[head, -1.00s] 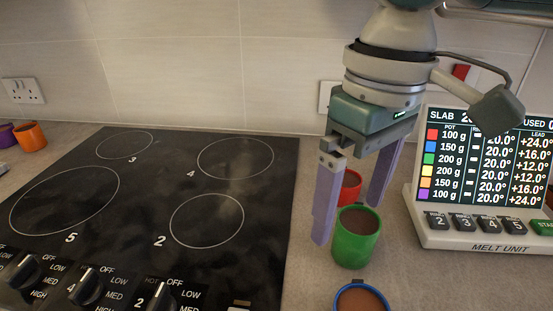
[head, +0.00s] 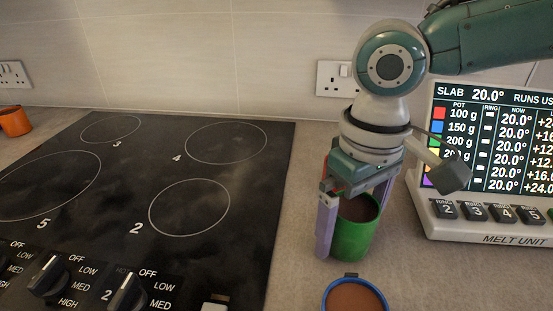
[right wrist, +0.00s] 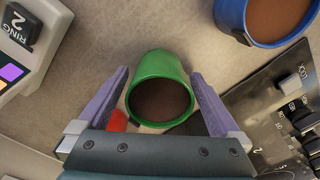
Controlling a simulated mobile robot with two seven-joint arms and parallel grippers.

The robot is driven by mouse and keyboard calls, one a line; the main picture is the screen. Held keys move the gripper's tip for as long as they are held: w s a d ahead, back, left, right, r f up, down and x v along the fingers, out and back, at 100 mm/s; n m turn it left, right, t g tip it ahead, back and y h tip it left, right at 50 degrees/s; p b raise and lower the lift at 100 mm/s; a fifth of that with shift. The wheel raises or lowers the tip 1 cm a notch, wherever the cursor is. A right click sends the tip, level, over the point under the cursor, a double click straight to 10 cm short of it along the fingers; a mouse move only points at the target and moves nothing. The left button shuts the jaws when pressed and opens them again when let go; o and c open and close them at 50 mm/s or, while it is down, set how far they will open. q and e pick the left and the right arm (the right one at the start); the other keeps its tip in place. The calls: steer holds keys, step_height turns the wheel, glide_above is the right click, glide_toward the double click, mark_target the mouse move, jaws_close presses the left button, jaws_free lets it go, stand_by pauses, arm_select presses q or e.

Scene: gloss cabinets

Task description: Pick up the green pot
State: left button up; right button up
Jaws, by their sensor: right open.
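The green pot (head: 353,236) stands upright on the counter right of the hob, with brown contents inside. My right gripper (head: 349,243) is open and lowered around it, one finger at its left side and the other partly hidden behind it. In the right wrist view the green pot (right wrist: 161,66) sits between the two purple fingers of the right gripper (right wrist: 161,78), with a small gap showing on each side. My left gripper is not in view.
A blue pot (head: 355,296) stands just in front of the green one. A red pot (right wrist: 117,121) is close behind it. The melt unit (head: 487,217) stands at the right, the black hob (head: 130,190) at the left. An orange pot (head: 14,121) is far left.

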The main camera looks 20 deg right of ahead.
steer(key=c, duration=1.6)
